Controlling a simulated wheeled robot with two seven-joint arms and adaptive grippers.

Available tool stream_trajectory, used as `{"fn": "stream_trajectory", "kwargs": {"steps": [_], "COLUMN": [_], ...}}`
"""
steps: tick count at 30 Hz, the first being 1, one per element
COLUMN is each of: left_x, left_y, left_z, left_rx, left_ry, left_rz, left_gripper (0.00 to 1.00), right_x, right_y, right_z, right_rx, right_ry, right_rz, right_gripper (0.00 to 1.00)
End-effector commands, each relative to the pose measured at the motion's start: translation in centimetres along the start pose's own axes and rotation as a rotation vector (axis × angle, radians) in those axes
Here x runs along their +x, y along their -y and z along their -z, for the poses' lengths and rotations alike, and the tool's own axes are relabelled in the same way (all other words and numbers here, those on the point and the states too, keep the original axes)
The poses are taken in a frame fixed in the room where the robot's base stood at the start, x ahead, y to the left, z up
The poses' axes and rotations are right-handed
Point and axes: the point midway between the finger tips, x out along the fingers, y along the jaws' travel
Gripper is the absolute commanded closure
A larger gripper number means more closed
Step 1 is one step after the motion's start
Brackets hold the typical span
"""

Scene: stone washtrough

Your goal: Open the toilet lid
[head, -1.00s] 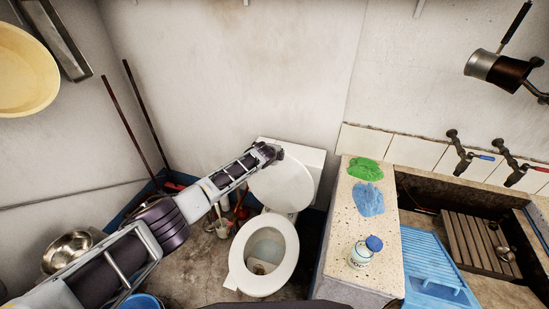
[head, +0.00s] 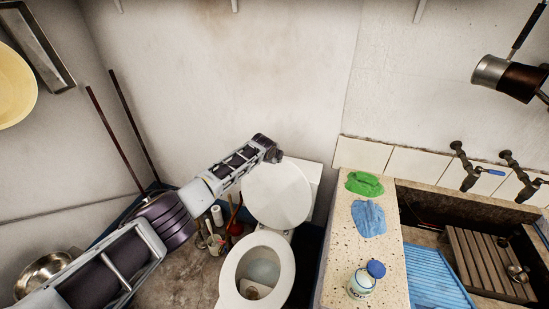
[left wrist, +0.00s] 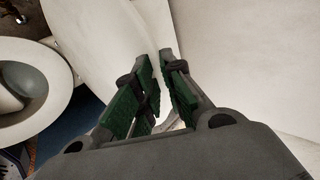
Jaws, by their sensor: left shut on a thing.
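The white toilet stands at the back wall. Its lid (head: 277,195) is raised and stands nearly upright in front of the white tank (head: 313,172). The seat ring (head: 230,273) lies flat on the bowl, which is open to view. My left gripper (head: 275,154) is at the lid's upper edge, partly hidden by its own wrist in the head view. In the left wrist view, the green-padded fingers of my left gripper (left wrist: 160,88) are shut on the edge of the lid (left wrist: 112,40). The seat ring (left wrist: 62,88) shows at the left there. My right gripper is not in view.
A stone counter (head: 340,235) stands right of the toilet, with a green cloth (head: 364,184), a blue cloth (head: 369,218) and a bottle (head: 361,283). The stone trough (head: 420,208) lies further right. Brushes and small containers (head: 215,240) stand left of the toilet.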

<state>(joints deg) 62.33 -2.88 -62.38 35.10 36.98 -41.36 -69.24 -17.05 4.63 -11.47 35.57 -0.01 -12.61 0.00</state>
Motion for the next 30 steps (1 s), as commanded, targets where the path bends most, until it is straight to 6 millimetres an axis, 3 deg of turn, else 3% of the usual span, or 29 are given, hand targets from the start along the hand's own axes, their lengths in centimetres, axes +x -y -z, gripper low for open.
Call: {"fn": "stream_trajectory", "kwargs": {"steps": [1,12,13,15,30], "left_x": [0.30,0.17,0.16,0.14,-0.10], "left_y": [-0.66,-0.35,-0.32,-0.26,0.20], "left_z": [-0.44,-0.46,-0.46,-0.44,-0.01], "left_rx": [-0.003,-0.002,-0.002,-0.002,0.000], "left_ry": [0.006,0.005,0.005,0.005,-0.001], "left_rz": [-0.012,-0.007,-0.007,-0.006,0.002], "left_gripper": [1.00,1.00,0.87,0.80,0.80], "right_x": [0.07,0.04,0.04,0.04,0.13], "right_y": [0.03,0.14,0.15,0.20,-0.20], "right_z": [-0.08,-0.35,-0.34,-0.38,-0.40], "right_rx": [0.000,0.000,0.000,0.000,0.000], "right_ry": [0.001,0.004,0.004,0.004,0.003], "right_rz": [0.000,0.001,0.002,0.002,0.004], "right_gripper": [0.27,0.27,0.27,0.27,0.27]}}
